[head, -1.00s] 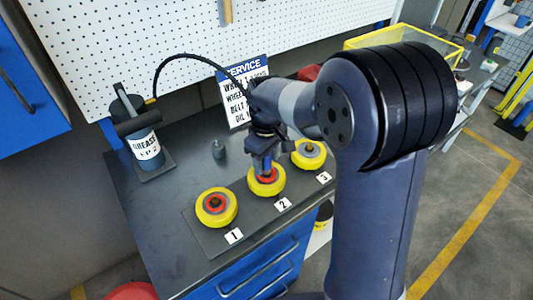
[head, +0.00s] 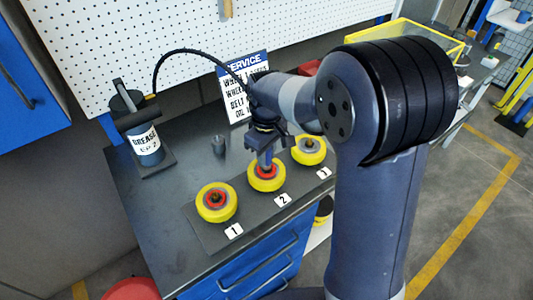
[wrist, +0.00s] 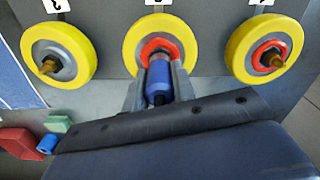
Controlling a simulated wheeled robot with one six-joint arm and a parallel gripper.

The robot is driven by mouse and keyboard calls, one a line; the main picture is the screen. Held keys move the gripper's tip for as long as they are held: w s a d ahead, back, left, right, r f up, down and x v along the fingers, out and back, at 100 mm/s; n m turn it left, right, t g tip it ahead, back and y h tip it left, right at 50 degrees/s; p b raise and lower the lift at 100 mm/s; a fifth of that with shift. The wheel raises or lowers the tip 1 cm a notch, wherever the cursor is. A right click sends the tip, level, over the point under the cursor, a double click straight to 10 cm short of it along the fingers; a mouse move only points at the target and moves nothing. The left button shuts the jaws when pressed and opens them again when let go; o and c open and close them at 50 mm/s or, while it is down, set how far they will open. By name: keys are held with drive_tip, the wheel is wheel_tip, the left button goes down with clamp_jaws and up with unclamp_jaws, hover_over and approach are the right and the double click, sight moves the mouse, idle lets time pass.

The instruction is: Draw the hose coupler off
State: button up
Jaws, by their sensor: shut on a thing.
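My gripper (wrist: 157,88) is shut on the hose coupler (wrist: 158,80), a blue cylinder between the fingers in the wrist view. In the head view my gripper (head: 266,152) is above wheel 2 (head: 253,182), a yellow wheel with a red-ringed hub. The coupler's lower end lines up with that hub, and it hides the fitting on wheel 2. I cannot tell whether it touches. The black hose (head: 190,51) arches from the grease pump (head: 146,146) to my wrist.
Yellow wheels 1 (head: 230,208) and 3 (head: 317,158) stand either side on the dark mat (head: 214,238). Wheel 1 has a red-ringed hub; wheel 3's is grey. A small dark cylinder (head: 218,147) and the service sign (head: 238,105) are behind.

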clamp_jaws()
drive_tip(key=shift+r, duration=0.1)
drive_tip(key=shift+r+p, duration=1.7)
drive_tip(key=shift+r, duration=0.3)
